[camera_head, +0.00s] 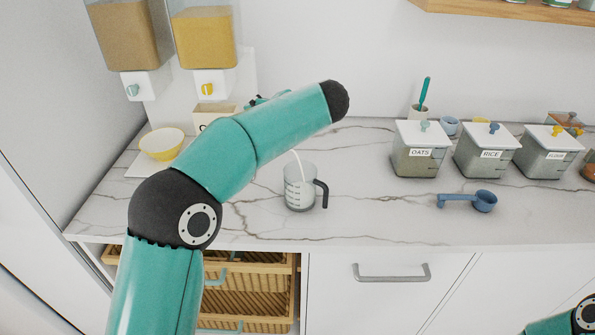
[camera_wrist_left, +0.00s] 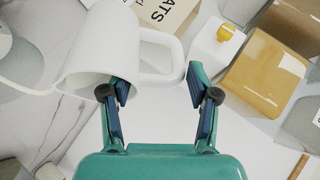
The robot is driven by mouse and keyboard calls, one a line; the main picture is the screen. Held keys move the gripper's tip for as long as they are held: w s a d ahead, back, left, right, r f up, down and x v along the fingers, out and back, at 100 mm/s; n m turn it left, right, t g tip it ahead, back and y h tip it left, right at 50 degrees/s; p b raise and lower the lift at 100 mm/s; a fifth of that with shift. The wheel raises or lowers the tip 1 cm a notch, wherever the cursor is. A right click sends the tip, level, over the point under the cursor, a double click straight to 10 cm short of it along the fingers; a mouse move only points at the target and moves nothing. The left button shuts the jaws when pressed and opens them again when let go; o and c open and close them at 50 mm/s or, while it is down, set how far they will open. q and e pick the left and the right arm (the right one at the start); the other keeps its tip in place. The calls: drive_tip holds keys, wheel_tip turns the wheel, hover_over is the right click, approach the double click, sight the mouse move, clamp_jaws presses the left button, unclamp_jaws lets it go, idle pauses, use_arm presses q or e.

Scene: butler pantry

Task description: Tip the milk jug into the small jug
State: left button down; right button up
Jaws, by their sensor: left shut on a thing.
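The small jug (camera_head: 300,190) is clear with measuring marks and a dark handle on its right. It stands upright on the marble counter, with some pale content low inside. A thin white stream (camera_head: 298,163) comes down into its mouth from behind my left arm. The white milk jug (camera_wrist_left: 100,45) shows in the left wrist view, tilted, its handle between the fingers of my left gripper (camera_wrist_left: 158,84), which is shut on it. In the head view my forearm hides the milk jug and most of this gripper. My right gripper is out of view.
A yellow bowl (camera_head: 161,144) stands at the left under two dispensers (camera_head: 205,40). Lidded canisters (camera_head: 418,160) line the back right, with a blue scoop (camera_head: 483,201) in front. The counter between the small jug and the scoop is clear.

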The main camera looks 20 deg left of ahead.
use_arm(q)
drive_tip(key=shift+d+r+y+b, duration=0.45)
drive_tip(key=shift+d+y+b, duration=0.2)
drive_tip(key=shift+y, duration=0.15)
idle(3.5)
drive_tip(key=shift+a+p, duration=0.2)
drive_tip(key=shift+p, duration=0.15)
drive_tip(key=shift+a+f+h+p, duration=0.2)
drive_tip(key=shift+a+h+p, duration=0.5)
drive_tip(key=shift+h, duration=0.3)
drive_tip(key=shift+a+f+h+p, duration=0.3)
drive_tip(key=shift+a+f+h, duration=0.1)
drive_tip(key=shift+h, duration=0.2)
drive_tip(key=shift+w+a+f+n+g+h+p, duration=0.1)
drive_tip(key=shift+a+f+n+g+h+p, duration=0.35)
drive_tip(key=shift+h+p, duration=0.6)
drive_tip(key=shift+a+f, duration=0.15)
drive_tip(key=shift+a, duration=0.05)
drive_tip(key=shift+d+f+h, duration=0.1)
drive_tip(key=shift+f+h, duration=0.05)
drive_tip(key=shift+h, duration=0.1)
